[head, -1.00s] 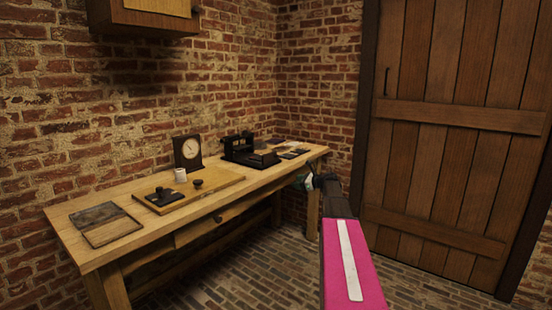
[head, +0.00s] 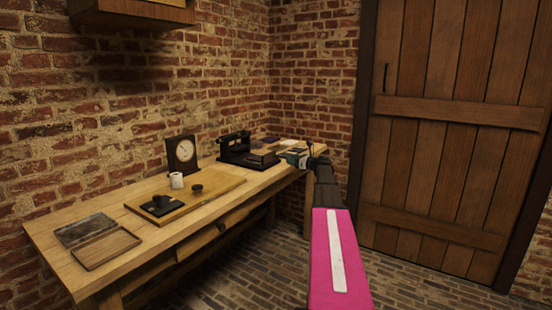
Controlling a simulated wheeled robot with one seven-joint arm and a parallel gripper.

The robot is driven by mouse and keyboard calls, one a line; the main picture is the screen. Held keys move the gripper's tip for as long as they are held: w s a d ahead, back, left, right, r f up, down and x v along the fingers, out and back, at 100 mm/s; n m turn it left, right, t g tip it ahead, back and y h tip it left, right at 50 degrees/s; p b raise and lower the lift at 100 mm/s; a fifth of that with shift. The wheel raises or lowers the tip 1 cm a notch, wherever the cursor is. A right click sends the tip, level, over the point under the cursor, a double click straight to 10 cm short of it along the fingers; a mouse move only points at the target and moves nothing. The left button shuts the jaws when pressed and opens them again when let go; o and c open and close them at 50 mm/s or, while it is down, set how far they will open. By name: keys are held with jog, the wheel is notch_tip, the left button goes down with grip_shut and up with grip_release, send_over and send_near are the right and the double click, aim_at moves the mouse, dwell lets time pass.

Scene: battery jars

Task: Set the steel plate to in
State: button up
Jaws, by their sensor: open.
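I cannot single out a steel plate for certain. Several small flat pieces (head: 268,141) lie at the far right end of the wooden workbench (head: 60,262), some dark and some pale, too small to identify. My gripper (head: 291,157) is open, at the end of my arm, and appears above or beside the bench's right end near these pieces. It partly hides that end. I cannot tell whether it touches anything. A black instrument with a flat dark base (head: 262,160) stands just left of the gripper.
A wooden board (head: 215,191) on the bench bears a white cup (head: 176,180), a small dark knob-like piece (head: 197,189) and a black device (head: 160,205). A clock (head: 182,154) stands behind. A shallow tray-like piece (head: 106,248) lies at the left. A brick wall backs the bench.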

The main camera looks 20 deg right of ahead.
aim_at(278, 157)
jog(key=x, duration=0.9)
jog(key=shift+w+a, duration=0.25)
jog(key=shift+w, duration=0.05)
grip_shut()
jog(key=x, duration=0.4)
jog(key=shift+w+a, duration=0.1)
jog(key=shift+w, duration=0.05)
grip_release()
jog(key=v, duration=1.1)
jog(key=shift+a, duration=0.1)
